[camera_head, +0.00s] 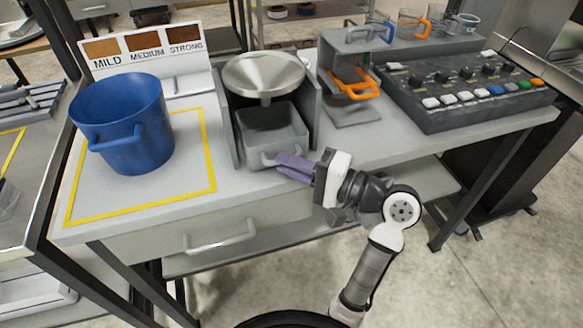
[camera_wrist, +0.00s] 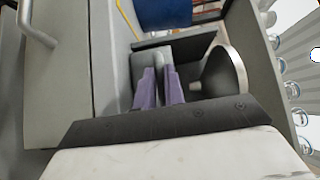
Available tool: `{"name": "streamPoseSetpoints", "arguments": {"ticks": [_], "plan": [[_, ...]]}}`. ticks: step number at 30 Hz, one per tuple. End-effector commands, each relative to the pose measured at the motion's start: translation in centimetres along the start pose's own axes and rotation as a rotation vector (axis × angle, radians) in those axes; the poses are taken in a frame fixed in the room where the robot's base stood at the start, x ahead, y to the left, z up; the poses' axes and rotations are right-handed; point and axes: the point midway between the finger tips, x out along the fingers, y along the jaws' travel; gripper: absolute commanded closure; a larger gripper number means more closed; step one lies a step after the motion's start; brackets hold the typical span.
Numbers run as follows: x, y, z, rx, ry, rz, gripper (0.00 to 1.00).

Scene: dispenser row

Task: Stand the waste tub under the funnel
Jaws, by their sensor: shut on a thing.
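The waste tub (camera_head: 272,134) is a grey, square, open-topped tub with a handle on its front. It stands on the table in the bay between two grey side walls, beneath the metal funnel (camera_head: 264,75). The funnel's spout points down over the tub's opening. My gripper (camera_head: 280,163) has purple fingers and is shut on the tub's front handle. In the wrist view the fingers (camera_wrist: 160,88) lie against the grey tub (camera_wrist: 145,60), with the funnel (camera_wrist: 226,72) beside them. The grip point itself is partly hidden by the fingers.
A blue bucket (camera_head: 123,125) stands inside a yellow outline to the left. A sign reading mild, medium, strong stands behind it. To the right are an orange-handled cup (camera_head: 356,84) in a dispenser bay and a dark button panel (camera_head: 462,90). The table's front edge lies below my gripper.

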Motion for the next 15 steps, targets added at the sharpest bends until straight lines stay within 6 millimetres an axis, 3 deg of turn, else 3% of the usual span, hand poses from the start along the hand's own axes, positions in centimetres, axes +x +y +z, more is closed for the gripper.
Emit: {"name": "streamPoseSetpoints", "arguments": {"ticks": [3, 4, 9, 15], "plan": [[-0.02, -0.09, 0.00, 0.001, 0.001, 0.001, 1.00], [-0.03, -0.06, 0.00, 0.002, 0.001, 0.002, 0.88], [-0.04, -0.06, 0.01, 0.002, 0.000, 0.001, 0.67], [-0.04, -0.06, 0.02, 0.001, 0.000, 0.001, 0.67]]}}
